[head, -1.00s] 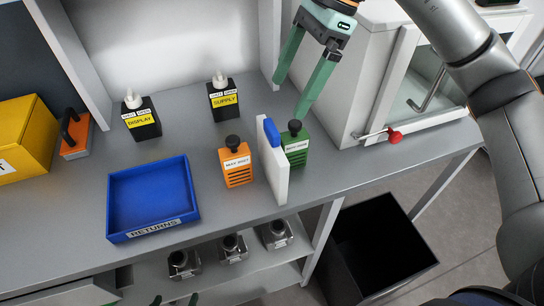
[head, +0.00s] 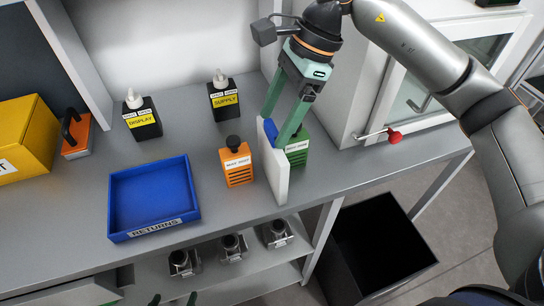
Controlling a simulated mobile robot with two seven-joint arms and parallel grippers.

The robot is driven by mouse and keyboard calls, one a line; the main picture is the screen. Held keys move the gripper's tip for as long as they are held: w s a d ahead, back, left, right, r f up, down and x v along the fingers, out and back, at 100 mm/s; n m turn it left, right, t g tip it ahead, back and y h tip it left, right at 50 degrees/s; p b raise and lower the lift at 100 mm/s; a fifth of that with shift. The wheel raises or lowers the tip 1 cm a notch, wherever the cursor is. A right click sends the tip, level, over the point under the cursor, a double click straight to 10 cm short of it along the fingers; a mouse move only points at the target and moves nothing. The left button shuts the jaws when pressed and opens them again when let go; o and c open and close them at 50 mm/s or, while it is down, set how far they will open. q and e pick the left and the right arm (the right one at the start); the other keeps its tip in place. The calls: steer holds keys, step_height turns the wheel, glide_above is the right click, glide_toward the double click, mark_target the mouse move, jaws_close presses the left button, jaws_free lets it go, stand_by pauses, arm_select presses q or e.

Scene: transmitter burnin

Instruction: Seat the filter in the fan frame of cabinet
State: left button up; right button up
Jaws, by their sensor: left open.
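The filter appears to be the upright white panel (head: 277,178) with a blue tab (head: 270,130) on top, standing on the grey bench. My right gripper (head: 274,132) points down over it, open, with its fingers spread on either side of the blue tab. Whether the fingers touch the tab cannot be told. My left gripper (head: 174,299) shows only as two separated green fingertips at the bottom edge, open and empty. The white cabinet (head: 340,85) stands behind and right of the panel. No fan frame can be made out on it.
A green labelled block (head: 298,153) stands close behind the panel, and an orange one (head: 236,168) stands left of it. A blue returns tray (head: 150,195), two black bottles and a red-knobbed latch (head: 393,136) are around. A dark bin (head: 385,240) stands below right.

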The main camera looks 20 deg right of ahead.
jaws_close()
stand_by(0.4)
steer(key=shift+r, duration=0.1)
